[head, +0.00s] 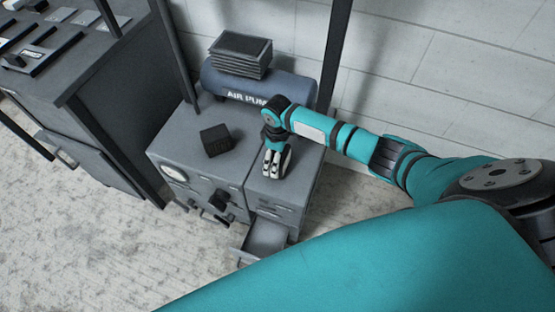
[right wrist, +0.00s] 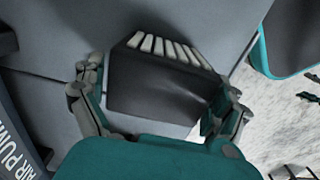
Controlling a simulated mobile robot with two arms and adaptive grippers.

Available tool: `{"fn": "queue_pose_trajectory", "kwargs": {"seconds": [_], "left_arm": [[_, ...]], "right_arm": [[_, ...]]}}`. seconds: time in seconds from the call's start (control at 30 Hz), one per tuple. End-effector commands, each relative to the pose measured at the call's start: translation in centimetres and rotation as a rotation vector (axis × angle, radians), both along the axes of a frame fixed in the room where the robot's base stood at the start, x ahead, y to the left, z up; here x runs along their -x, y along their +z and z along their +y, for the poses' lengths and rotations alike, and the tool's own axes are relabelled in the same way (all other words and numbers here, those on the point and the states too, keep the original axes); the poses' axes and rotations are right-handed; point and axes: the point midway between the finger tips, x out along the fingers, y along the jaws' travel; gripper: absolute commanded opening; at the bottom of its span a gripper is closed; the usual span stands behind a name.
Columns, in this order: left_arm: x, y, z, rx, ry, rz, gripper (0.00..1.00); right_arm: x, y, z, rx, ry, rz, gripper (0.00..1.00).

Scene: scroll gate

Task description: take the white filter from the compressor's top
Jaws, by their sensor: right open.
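The grey-blue air pump compressor (head: 258,86) lies at the back of a grey cabinet, and a ribbed grey block with a dark top (head: 241,55) sits on it. My right gripper (head: 277,164) points down over the right part of the cabinet top, in front of the compressor and apart from that block. In the right wrist view, its open fingers stand on both sides of a dark-faced block with white ribs (right wrist: 165,85). Whether the fingers touch it is unclear. In the head view the gripper mostly hides this block. My left gripper is not in view.
A small black block (head: 215,140) sits on the cabinet top (head: 185,128) left of my gripper. An open drawer (head: 263,240) juts from the cabinet's front. Dark upright posts flank the compressor. A dark console (head: 75,65) stands at left.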

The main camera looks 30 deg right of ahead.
Motion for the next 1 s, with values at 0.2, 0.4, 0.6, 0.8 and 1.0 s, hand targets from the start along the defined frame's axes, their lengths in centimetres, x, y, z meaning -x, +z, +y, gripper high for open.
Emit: {"fn": "queue_pose_trajectory", "kwargs": {"seconds": [0.2, 0.4, 0.6, 0.8, 1.0], "left_arm": [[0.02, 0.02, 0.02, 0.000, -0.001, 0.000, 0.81], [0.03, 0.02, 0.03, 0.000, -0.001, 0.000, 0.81], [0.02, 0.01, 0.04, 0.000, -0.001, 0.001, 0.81], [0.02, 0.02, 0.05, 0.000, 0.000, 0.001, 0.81], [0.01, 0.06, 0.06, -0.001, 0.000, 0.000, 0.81]], "right_arm": [[0.01, 0.01, -0.01, 0.000, 0.000, 0.000, 0.95], [0.02, 0.02, -0.02, 0.001, 0.000, 0.001, 0.69], [0.02, 0.02, -0.04, 0.001, 0.000, 0.001, 0.54], [-0.01, 0.05, -0.04, 0.000, 0.000, 0.000, 0.52], [-0.01, 0.32, -0.01, 0.000, 0.000, 0.000, 0.52]]}}
